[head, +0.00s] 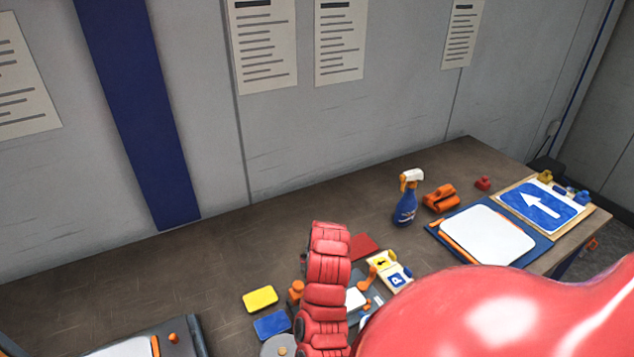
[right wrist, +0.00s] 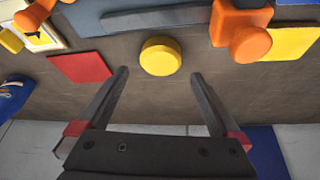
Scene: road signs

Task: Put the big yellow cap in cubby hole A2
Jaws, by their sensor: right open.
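The yellow cap (right wrist: 161,56) is a round disc lying on the dark table in the right wrist view. My right gripper (right wrist: 160,73) is open. Its two dark fingers point toward the cap, with the tips apart on either side of its near edge. Nothing is held between them. In the head view I cannot make out this cap or the right gripper; my red arm covers part of that area. No cubby holes show in either view. My left gripper is not in view.
A red square (right wrist: 80,68) lies left of the cap and an orange knobbed part (right wrist: 240,28) right of it. A grey-blue bar (right wrist: 155,18) lies beyond. A spray bottle (head: 405,205) and road signs (head: 540,205) stand or lie farther right. The table's back left is clear.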

